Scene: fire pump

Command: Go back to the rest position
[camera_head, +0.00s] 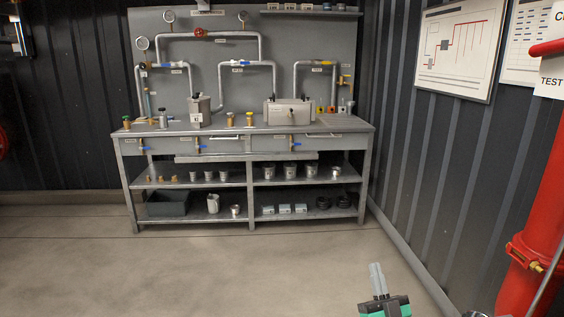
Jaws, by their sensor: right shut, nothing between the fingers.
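My right gripper (377,280) shows at the bottom of the head view, right of the middle. Its two grey fingers are together and point up and away from me, with nothing between them. It is in front of bare floor, well apart from the workbench (245,131). My left gripper is not in view.
The workbench stands against the far wall with pipes, gauges and valves above it and several cups and boxes on its shelves. A red pipe (543,200) stands at the right edge, near my right gripper. The floor (200,265) between me and the bench is clear.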

